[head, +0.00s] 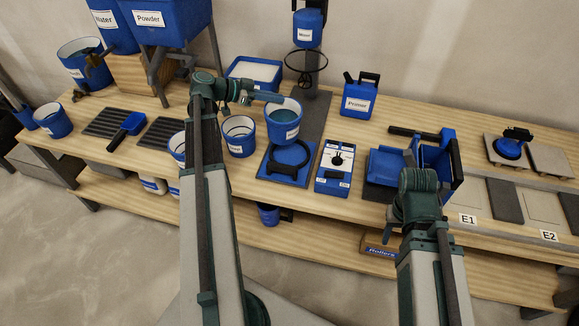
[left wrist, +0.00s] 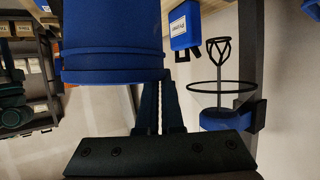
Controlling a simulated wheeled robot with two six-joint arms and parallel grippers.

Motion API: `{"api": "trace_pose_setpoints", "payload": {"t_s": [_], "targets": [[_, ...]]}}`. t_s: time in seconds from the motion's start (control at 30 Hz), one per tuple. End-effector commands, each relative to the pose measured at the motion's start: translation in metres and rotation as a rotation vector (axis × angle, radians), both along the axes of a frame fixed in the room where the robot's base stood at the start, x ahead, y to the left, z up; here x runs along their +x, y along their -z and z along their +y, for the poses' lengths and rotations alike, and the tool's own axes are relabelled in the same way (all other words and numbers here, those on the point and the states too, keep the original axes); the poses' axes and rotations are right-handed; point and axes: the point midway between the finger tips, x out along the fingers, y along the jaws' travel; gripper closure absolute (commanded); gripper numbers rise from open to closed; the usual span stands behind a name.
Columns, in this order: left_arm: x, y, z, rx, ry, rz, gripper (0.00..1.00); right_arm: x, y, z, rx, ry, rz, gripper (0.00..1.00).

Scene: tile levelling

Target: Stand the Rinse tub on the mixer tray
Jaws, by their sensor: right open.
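A blue tub (head: 283,127) with a white label, hard to read but likely the Rinse tub, is upright in my left gripper (head: 267,97). It seems held above the back part of a blue tray (head: 267,170) with a black ring, probably the mixer tray. In the left wrist view the tub (left wrist: 112,45) fills the upper left, with the gripper fingers (left wrist: 160,95) against its wall. My right gripper (head: 417,180) is by the blue hinged device at the right; its fingertips are hidden.
A mixer (head: 308,28) with a ring stands behind the tray. A switch box (head: 334,168) is right of the tray, and another labelled tub (head: 239,138) is close on the left. A Primer can (head: 360,97) stands behind. The blue device (head: 440,155) is at the right.

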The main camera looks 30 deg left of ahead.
Motion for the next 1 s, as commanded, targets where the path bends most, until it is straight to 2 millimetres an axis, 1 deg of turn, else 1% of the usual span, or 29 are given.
{"api": "trace_pose_setpoints", "payload": {"t_s": [0.03, 0.13, 0.17, 0.3, 0.4, 0.5, 0.63, 0.77, 0.87, 1.0], "targets": [[0.000, 0.012, 0.000, -0.002, 0.000, -0.001, 1.00, 0.000, 0.012, 0.000, 0.000, 0.000, 0.000, 0.50], [0.000, 0.016, -0.001, -0.003, -0.003, 0.000, 1.00, 0.000, 0.016, 0.000, 0.000, 0.000, 0.000, 0.50], [-0.001, 0.014, -0.002, -0.004, -0.010, 0.002, 1.00, 0.000, 0.015, 0.000, 0.000, 0.000, 0.000, 0.50], [-0.007, -0.002, -0.012, -0.028, -0.112, 0.028, 1.00, 0.000, -0.002, 0.000, 0.000, 0.000, 0.000, 0.50], [-0.009, -0.010, -0.015, -0.048, -0.187, 0.043, 1.00, 0.000, -0.010, 0.000, 0.000, 0.000, 0.000, 0.50], [-0.008, -0.013, -0.015, -0.061, -0.232, 0.051, 1.00, 0.000, -0.013, 0.000, 0.000, 0.000, 0.000, 0.50], [-0.007, -0.011, -0.014, -0.065, -0.244, 0.054, 1.00, 0.000, -0.011, 0.000, 0.000, 0.000, 0.000, 0.50], [-0.006, -0.004, -0.013, -0.065, -0.242, 0.054, 1.00, 0.000, -0.004, 0.000, 0.000, 0.000, 0.000, 0.50], [-0.006, 0.008, -0.014, -0.065, -0.242, 0.054, 1.00, 0.000, 0.007, 0.000, 0.000, 0.000, 0.000, 0.50], [-0.006, 0.029, -0.014, -0.064, -0.242, 0.053, 1.00, 0.000, 0.028, 0.000, 0.000, 0.000, 0.000, 0.50]]}}
